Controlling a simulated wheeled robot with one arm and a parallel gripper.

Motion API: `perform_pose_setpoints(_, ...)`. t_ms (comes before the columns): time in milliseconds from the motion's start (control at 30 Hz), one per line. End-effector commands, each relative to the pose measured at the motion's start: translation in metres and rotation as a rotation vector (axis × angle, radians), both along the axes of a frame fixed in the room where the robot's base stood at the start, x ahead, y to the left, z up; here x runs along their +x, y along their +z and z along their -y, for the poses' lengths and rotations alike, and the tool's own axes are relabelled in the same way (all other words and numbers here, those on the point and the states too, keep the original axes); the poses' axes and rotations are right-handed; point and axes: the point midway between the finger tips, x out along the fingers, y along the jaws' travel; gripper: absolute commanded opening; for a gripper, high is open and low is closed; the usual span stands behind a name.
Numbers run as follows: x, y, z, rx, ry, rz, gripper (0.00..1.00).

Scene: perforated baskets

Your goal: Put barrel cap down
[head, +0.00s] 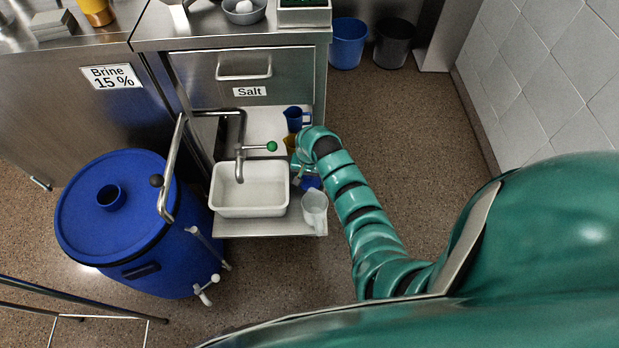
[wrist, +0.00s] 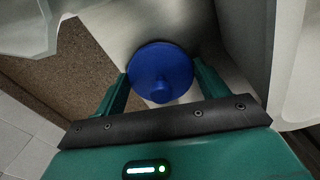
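The barrel cap is a round blue disc with a small knob, seen in the wrist view (wrist: 161,70) and partly in the head view (head: 311,183). My gripper (head: 305,176) has its two green fingers against opposite sides of the cap, also in the wrist view (wrist: 161,80). The knob faces back toward my palm. The cap is over the right side of the steel shelf (head: 255,228), beside the white basin and behind the white jug. I cannot tell whether it touches the shelf. The blue barrel (head: 150,240) stands at left with its round neck (head: 110,197) uncovered.
A white basin (head: 250,211) sits under the tap (head: 240,150). A translucent white jug (head: 315,212) stands at the shelf's front right corner. A blue jug (head: 294,118) and a yellow one (head: 290,143) stand behind my gripper. The floor (head: 400,150) right of my arm is clear.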

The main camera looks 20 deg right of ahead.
Motion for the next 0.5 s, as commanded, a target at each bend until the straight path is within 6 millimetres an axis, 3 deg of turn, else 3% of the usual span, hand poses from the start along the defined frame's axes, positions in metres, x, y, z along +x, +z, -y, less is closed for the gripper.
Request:
perform_pose_setpoints(333, 0.000, 0.001, 0.000, 0.000, 0.000, 0.000, 0.80)
perform_pose_setpoints(500, 0.000, 0.013, 0.000, 0.001, -0.001, 0.000, 0.80)
